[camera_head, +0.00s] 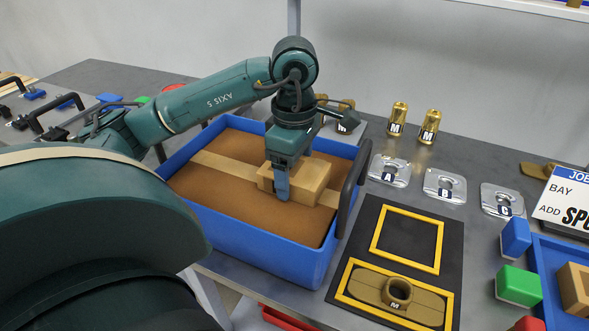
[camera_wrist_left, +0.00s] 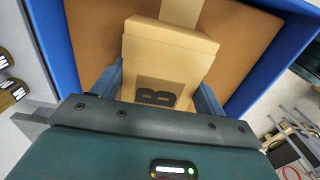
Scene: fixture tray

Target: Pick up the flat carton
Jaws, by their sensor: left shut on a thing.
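The flat carton (camera_head: 309,180) is a light-brown box inside a blue tote (camera_head: 273,256), towards its right side. The finger in front hides part of the carton's near side. I cannot tell whether the carton touches the brown surface below it. My right gripper is not in view.
A black mat (camera_head: 408,236) with yellow frames lies right of the tote; a brass part (camera_head: 398,292) sits in its lower frame, and the upper frame is empty. The tote has a dark handle (camera_head: 352,188).

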